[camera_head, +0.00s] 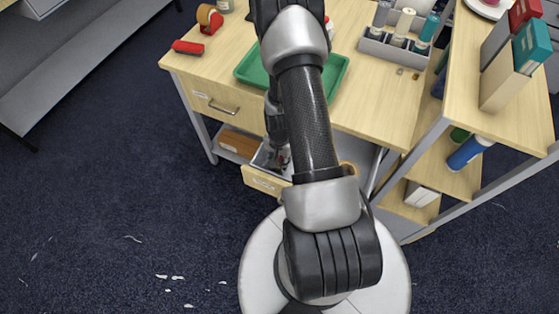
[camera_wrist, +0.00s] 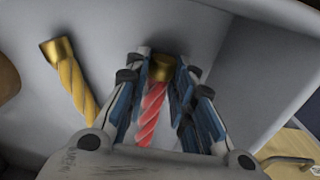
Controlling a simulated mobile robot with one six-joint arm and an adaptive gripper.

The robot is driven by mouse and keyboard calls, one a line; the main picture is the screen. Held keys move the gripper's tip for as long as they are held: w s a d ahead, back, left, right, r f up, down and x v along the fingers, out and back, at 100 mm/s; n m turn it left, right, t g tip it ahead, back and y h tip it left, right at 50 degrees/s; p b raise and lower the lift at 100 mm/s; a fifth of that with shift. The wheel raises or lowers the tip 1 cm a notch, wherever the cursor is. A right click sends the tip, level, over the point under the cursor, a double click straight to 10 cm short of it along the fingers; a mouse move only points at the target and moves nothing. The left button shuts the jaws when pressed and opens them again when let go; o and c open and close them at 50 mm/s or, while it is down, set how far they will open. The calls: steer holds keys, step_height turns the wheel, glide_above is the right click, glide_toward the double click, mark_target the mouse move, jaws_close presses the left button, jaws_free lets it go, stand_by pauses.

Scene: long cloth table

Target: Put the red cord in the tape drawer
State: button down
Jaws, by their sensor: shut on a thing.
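My gripper (camera_wrist: 161,82) is shut on the red cord (camera_wrist: 151,108), a red twisted piece with a gold end cap, in the wrist view. A yellow twisted cord (camera_wrist: 78,82) with a similar cap lies left of it on a grey surface. In the head view my gripper is low at an open drawer (camera_head: 262,182) with a wooden front and grey inside, partly hidden by my arm. I cannot tell whether the red cord touches the drawer floor. A shut drawer (camera_head: 208,100) with a handle is above it. The drawer labels are too small to read.
The wooden table (camera_head: 385,100) carries a green tray (camera_head: 250,68), a red tape dispenser (camera_head: 209,20), a red roll (camera_head: 188,47) and a grey caddy of bottles (camera_head: 395,50). A shelf unit (camera_head: 455,100) stands at the right. The floor at left is mostly open.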

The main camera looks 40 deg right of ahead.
steer(key=c, duration=1.4)
jaws_free()
steer(key=shift+o, duration=0.2)
steer(key=w+a+r+n+t+p, duration=0.1)
steer(key=a+r+n+p, duration=0.3)
steer(key=r, duration=1.3)
steer(key=w+a+r+n+t, duration=0.15)
steer(key=a+r, duration=0.45)
steer(key=r, duration=1.1)
steer(key=s+a+r+n+t, duration=0.2)
steer(key=s+a+r+n, duration=0.6)
steer(key=s+r, duration=0.5)
steer(key=shift+s+a, duration=0.2)
steer(key=shift+a, duration=0.8)
